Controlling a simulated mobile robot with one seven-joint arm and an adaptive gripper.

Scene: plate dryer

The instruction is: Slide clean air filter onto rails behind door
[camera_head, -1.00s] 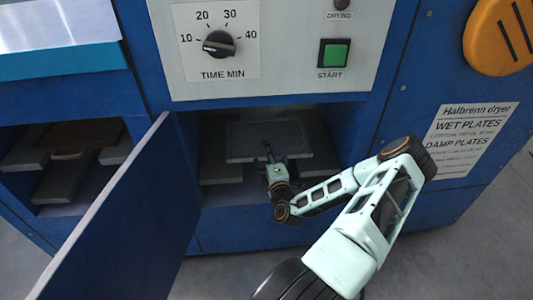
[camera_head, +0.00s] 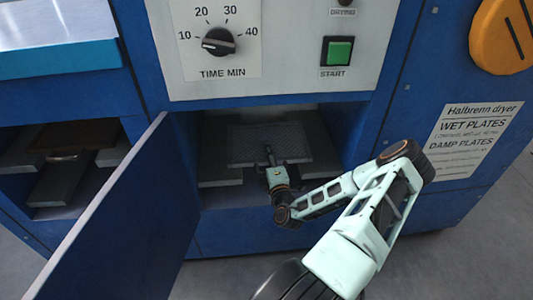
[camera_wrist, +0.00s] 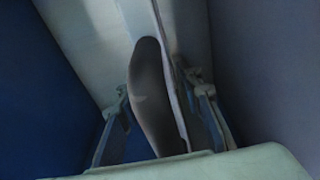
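The grey mesh air filter (camera_head: 246,146) lies in the compartment behind the open blue door (camera_head: 130,215), over the pale rails (camera_head: 219,175). Whether it is seated on them is hard to tell. My gripper (camera_head: 269,155) is at its front edge, at a dark handle. In the wrist view my gripper (camera_wrist: 162,125) has its two fingers apart, one on each side of the dark rounded handle (camera_wrist: 150,85). Gaps seem to show between fingers and handle, so it looks open. The fingertips are small in the head view.
A left compartment holds a brown panel (camera_head: 85,133) with a handle, over grey rails (camera_head: 62,181). The control panel with a timer knob (camera_head: 218,42) and green button (camera_head: 338,50) overhangs the opening. The open door bounds the room on the left.

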